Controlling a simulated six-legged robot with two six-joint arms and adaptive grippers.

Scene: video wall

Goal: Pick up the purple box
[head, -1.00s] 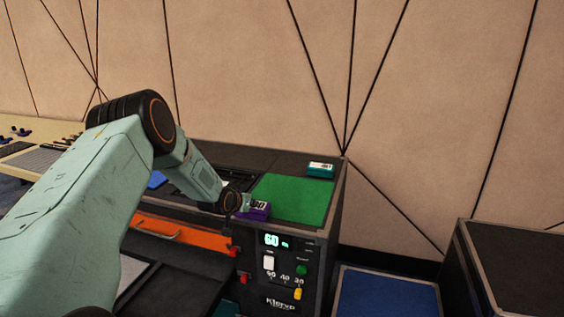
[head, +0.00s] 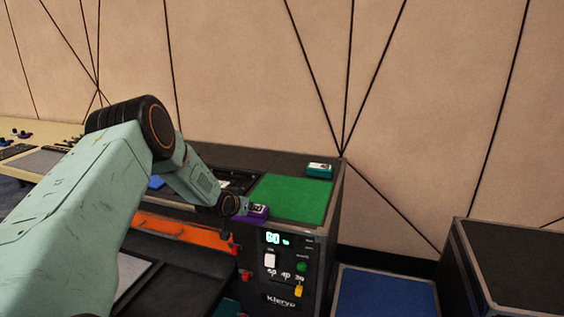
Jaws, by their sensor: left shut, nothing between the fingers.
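The purple box (head: 257,212) sits on the top of the dark cabinet, at its front edge and by the left front corner of the green mat. It has a pale label with dark marks on top. My left arm reaches in from the left, and my left gripper (head: 243,207) is at the left side of the purple box. The gripper is shut with nothing held. Its fingertips are small and partly hidden by the wrist, so I cannot tell if they touch the box. My right gripper is not in view.
A green mat (head: 290,197) covers the cabinet's right top. A teal box (head: 319,170) stands at its far edge. A blue surface (head: 385,293) lies low at right, beside another dark case (head: 520,255).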

